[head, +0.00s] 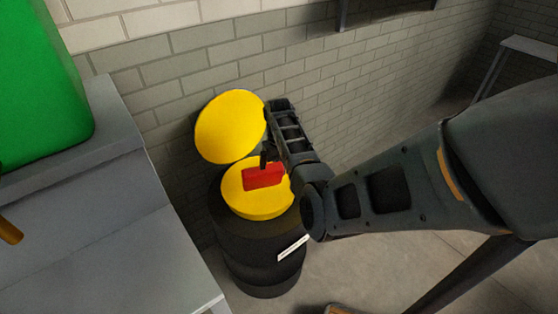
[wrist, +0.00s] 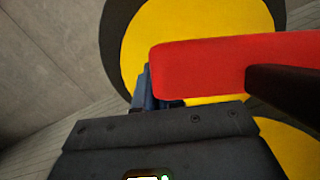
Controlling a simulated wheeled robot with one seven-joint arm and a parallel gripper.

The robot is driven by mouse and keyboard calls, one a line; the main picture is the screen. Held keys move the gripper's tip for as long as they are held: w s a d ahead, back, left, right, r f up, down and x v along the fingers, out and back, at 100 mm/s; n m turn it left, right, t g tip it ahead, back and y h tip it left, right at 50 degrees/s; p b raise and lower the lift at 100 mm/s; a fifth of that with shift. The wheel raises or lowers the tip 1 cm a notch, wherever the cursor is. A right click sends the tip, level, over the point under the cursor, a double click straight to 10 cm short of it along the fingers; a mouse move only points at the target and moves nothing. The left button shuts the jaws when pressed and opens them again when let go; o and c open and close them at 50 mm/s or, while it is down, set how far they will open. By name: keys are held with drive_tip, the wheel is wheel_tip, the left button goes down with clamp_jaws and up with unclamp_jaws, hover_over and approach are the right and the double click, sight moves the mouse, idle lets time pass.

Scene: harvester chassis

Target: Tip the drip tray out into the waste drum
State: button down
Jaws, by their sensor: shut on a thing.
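The waste drum (head: 262,255) is black with a pale label and stands against the brick wall. Its top (head: 256,208) is yellow, and a round yellow lid (head: 231,126) stands raised behind it. My gripper (head: 264,161) is shut on a red, box-like piece, the drip tray (head: 263,178), over the yellow top. In the wrist view the tray (wrist: 220,65) runs out to the right edge, beside a dark finger (wrist: 280,88). I cannot see inside the tray or tell whether it touches the drum. Its exact tilt is unclear.
A grey bench (head: 95,220) stands at the left, close to the drum, with a green container (head: 40,90) on it. The brick wall (head: 360,85) is just behind the drum. Floor (head: 370,265) shows clear to the right of the drum.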

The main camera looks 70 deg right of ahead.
sight(282, 179)
drive_tip(key=shift+s+a+r+p, duration=0.2)
drive_tip(key=shift+a+r+p, duration=0.05)
drive_tip(key=shift+p, duration=0.15)
drive_tip(key=shift+s+a+f+t+h, duration=0.15)
drive_tip(key=shift+f+t+h, duration=0.1)
drive_tip(key=shift+t+h, duration=0.2)
drive_tip(key=t+h, duration=0.1)
drive_tip(key=a+t+h, duration=0.1)
drive_tip(key=h, duration=0.1)
drive_tip(key=shift+s+a+f, duration=0.1)
drive_tip(key=shift+s+f, duration=0.05)
drive_tip(key=shift+s, duration=0.25)
drive_tip(key=shift+s+a+f+t+h+b, duration=0.2)
drive_tip(key=shift+f+t+h+b, duration=0.3)
drive_tip(key=shift+h+b, duration=0.45)
drive_tip(key=t+b, duration=0.1)
drive_tip(key=b, duration=0.1)
drive_tip(key=h+b, duration=0.1)
drive_tip(key=shift+s+a+f+t+h+b, duration=0.1)
drive_tip(key=shift+a+f+t+h+b, duration=0.15)
drive_tip(key=shift+t+h+b, duration=0.1)
drive_tip(key=f+t+h+b, duration=0.1)
drive_tip(key=b, duration=0.3)
drive_tip(key=shift+h, duration=0.25)
drive_tip(key=b, duration=0.2)
drive_tip(key=t+h+b, duration=0.1)
drive_tip(key=b, duration=0.2)
drive_tip(key=shift+s+f+h, duration=0.1)
drive_tip(key=shift+f+h, duration=0.2)
drive_tip(key=shift+f, duration=0.05)
